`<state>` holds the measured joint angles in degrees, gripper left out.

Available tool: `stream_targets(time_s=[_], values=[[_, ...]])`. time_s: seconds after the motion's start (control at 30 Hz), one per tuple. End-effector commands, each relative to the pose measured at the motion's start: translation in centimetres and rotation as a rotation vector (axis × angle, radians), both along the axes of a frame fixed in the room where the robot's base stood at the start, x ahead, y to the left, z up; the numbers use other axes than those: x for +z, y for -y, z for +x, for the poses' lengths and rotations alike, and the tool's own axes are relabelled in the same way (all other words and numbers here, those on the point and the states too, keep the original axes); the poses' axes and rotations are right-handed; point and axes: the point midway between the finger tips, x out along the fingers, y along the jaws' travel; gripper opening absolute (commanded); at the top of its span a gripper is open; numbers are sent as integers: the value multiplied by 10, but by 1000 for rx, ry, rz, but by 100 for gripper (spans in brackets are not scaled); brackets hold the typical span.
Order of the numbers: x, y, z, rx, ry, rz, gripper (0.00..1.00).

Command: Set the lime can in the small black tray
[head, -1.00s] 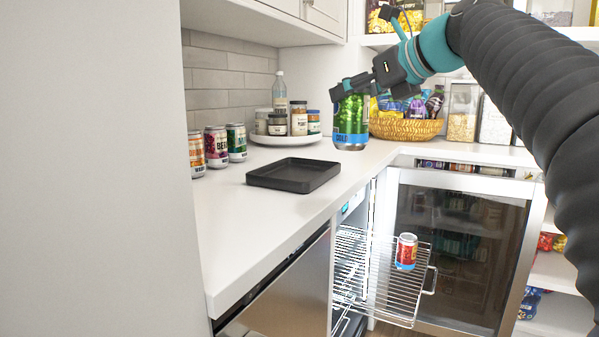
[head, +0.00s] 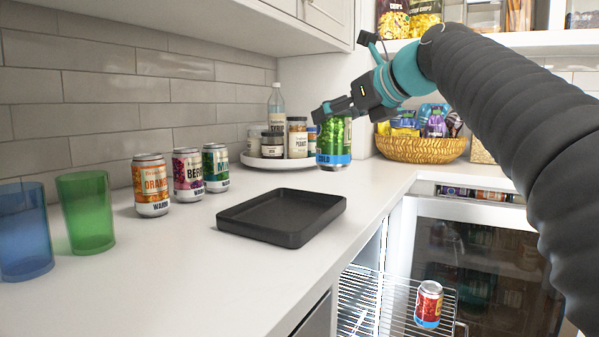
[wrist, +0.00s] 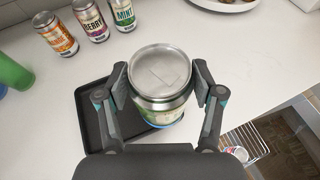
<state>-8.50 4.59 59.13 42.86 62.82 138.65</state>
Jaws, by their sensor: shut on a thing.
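My gripper (wrist: 160,88) is shut on the lime can (head: 333,140), a green can with a blue band marked COLD at its bottom. The can hangs upright in the air, seen from above in the wrist view (wrist: 161,70). In the head view it shows beyond the back right part of the small black tray (head: 282,238). The tray is empty and lies on the white counter. In the wrist view the tray (wrist: 92,140) shows below and to the left of the can, which hides part of it.
Orange (head: 150,185), berry (head: 188,175) and mint (head: 216,168) cans stand left of the tray. Green (head: 86,212) and blue (head: 22,230) cups stand farther left. A jar turntable (head: 275,163) and a basket (head: 420,149) are behind. A red can (head: 428,304) stands on the pulled-out fridge rack (head: 375,300).

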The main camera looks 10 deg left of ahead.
Motion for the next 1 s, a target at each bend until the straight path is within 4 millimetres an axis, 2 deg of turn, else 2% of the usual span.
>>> stream_targets(time_s=[0.03, 0.2, 0.4, 0.57, 0.83, 1.0], values=[[-8, -12, 0, 5, 0, 1, 13], [-27, -43, 6, 3, 0, 0, 13], [-40, -65, 10, -1, 2, 1, 13], [-45, -69, 11, -4, 2, 2, 13], [-79, -69, 11, -4, 0, 1, 13], [-82, -69, 11, -4, 2, 2, 13]])
